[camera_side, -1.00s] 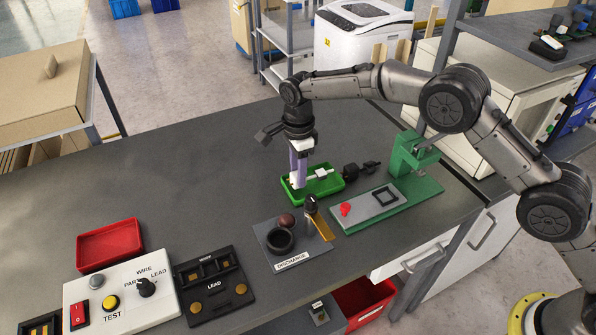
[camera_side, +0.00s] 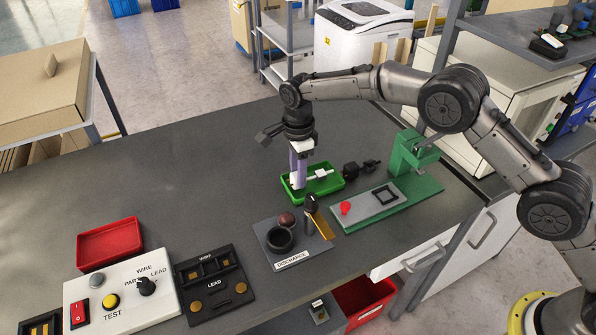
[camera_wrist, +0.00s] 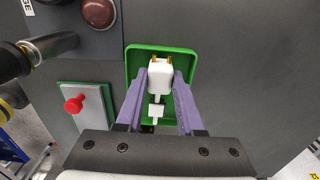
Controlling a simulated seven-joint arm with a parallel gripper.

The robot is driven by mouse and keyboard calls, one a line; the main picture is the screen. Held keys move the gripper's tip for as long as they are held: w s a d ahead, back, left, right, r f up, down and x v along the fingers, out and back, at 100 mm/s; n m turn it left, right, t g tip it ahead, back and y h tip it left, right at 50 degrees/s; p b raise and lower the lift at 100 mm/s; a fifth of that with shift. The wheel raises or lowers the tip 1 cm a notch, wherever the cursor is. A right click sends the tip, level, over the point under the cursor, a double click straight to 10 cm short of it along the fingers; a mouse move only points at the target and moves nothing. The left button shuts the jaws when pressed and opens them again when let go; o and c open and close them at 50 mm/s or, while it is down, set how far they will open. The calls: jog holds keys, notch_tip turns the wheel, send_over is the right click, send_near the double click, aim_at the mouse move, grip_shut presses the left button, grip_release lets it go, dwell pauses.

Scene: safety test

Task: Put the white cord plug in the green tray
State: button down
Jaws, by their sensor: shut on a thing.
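The white cord plug (camera_wrist: 160,76) has brass-coloured prongs and a short white cord piece behind it. In the wrist view it sits between the two purple fingers of my gripper (camera_wrist: 159,82), which is shut on it. The green tray (camera_wrist: 189,57) is directly behind the plug in that view. In the side view my gripper (camera_side: 299,184) points down at the left part of the green tray (camera_side: 326,193), and the white plug piece (camera_side: 321,174) shows over the tray. I cannot tell whether the plug touches the tray floor.
A black plug-like object (camera_side: 361,168) lies right of the tray. A green fixture (camera_side: 412,160) with a red knob (camera_side: 346,208) is to the right. The discharge stand (camera_side: 291,250) is in front. A red tray (camera_side: 110,243) and test panel (camera_side: 122,293) are at left. The bench's middle is clear.

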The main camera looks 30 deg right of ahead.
jog(key=shift+f, duration=0.55)
jog(key=shift+c, duration=2.2)
grip_release()
jog(key=shift+r, duration=3.55)
